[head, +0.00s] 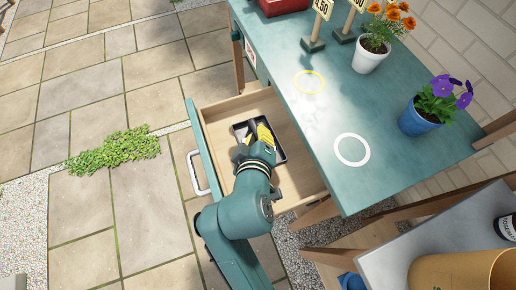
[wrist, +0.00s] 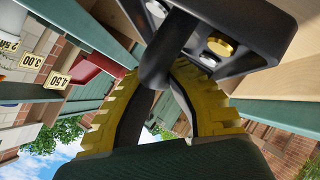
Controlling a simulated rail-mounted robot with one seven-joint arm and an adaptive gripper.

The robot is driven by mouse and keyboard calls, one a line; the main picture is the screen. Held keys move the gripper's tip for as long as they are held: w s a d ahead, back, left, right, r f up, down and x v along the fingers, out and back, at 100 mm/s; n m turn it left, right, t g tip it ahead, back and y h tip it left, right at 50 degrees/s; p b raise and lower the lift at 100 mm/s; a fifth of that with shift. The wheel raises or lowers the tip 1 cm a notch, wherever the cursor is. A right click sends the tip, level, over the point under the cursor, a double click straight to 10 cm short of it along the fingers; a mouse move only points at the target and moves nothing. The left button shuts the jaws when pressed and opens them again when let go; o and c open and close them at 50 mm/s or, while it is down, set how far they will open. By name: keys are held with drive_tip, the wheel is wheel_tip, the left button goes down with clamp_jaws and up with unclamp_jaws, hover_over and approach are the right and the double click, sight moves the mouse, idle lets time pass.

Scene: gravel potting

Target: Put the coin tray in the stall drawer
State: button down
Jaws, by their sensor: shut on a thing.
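The coin tray (head: 239,129) is dark, with compartments, and sits within the outline of the open wooden stall drawer (head: 296,168). My gripper (head: 262,137), with yellow fingers, reaches down over the tray and covers part of it. In the wrist view my gripper (wrist: 180,68) is shut on the tray's black middle bar. Silver coins and a gold coin (wrist: 221,46) show in the tray (wrist: 262,35) there. I cannot tell whether the tray touches the drawer floor. The drawer's green front (head: 205,150) has a pale handle (head: 194,174).
The green stall top (head: 315,125) lies right of the drawer, with a white ring (head: 352,150) and a yellow ring (head: 310,82) on it. An orange-flowered pot (head: 371,54), a blue pot (head: 421,118) and price signs stand there. Paving lies left of the drawer.

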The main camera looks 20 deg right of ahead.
wheel_tip(320, 180, down, 5)
drive_tip(key=shift+r+b, duration=0.1)
drive_tip(key=shift+b, duration=1.05)
drive_tip(key=c, duration=1.2)
unclamp_jaws()
